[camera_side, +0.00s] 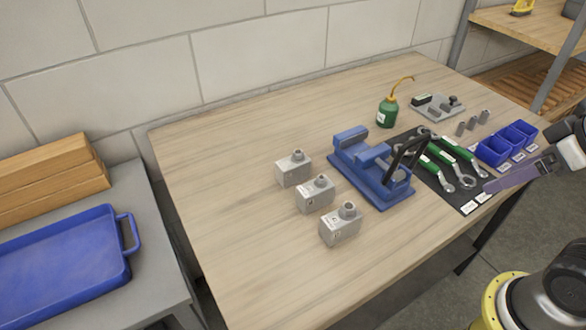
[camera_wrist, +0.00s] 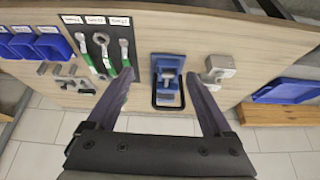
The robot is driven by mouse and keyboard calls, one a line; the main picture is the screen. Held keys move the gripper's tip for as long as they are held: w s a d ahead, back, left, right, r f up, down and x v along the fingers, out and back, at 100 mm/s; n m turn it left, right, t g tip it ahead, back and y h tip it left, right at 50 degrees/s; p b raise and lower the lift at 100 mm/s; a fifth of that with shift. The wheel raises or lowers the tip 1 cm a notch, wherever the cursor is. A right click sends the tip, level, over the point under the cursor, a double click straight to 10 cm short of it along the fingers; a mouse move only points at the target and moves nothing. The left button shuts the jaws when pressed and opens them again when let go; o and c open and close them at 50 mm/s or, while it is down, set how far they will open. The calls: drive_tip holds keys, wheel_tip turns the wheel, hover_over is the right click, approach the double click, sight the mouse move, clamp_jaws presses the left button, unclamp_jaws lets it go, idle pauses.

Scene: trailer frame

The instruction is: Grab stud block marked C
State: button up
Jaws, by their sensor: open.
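Three grey stud blocks, each with a round stud on top, stand in a slanting row on the wooden table in the side view: a far block (camera_side: 293,173), a middle block (camera_side: 315,200) and a near block (camera_side: 340,229). Their small face marks are too small to read, so I cannot tell which is C. Grey block shapes (camera_wrist: 219,68) also show in the wrist view, right of the fingers. My gripper (camera_wrist: 160,74) is open and empty, its two fingers wide apart. In the side view it is at the right edge, well away from the blocks.
A blue vise (camera_side: 370,170) stands between the blocks and my gripper. Beyond are wrenches on a black mat (camera_side: 427,180), blue bins (camera_side: 495,151), a green oil can (camera_side: 387,112) and a grey fixture (camera_side: 438,108). The table left of the blocks is clear.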

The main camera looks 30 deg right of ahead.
drive_tip(key=w+a+r+m, duration=0.1)
drive_tip(key=w+r+m, duration=0.7)
drive_tip(key=r+m, duration=0.3)
drive_tip(key=w+a+r+m+g, duration=0.1)
drive_tip(key=w+a+r+m, duration=0.15)
drive_tip(key=w, duration=0.25)
drive_tip(key=m+g, duration=0.4)
drive_tip(key=g, duration=0.1)
hover_over(293, 161)
wheel_tip(293, 161, down, 16)
drive_tip(key=r, duration=0.1)
wheel_tip(293, 161, down, 7)
drive_tip(key=shift+s+a+f, duration=0.1)
drive_tip(key=shift+s+f, duration=0.05)
drive_tip(key=shift+f, duration=0.05)
drive_tip(key=shift+w+f, duration=0.2)
drive_tip(key=shift+f, duration=2.9)
clamp_jaws()
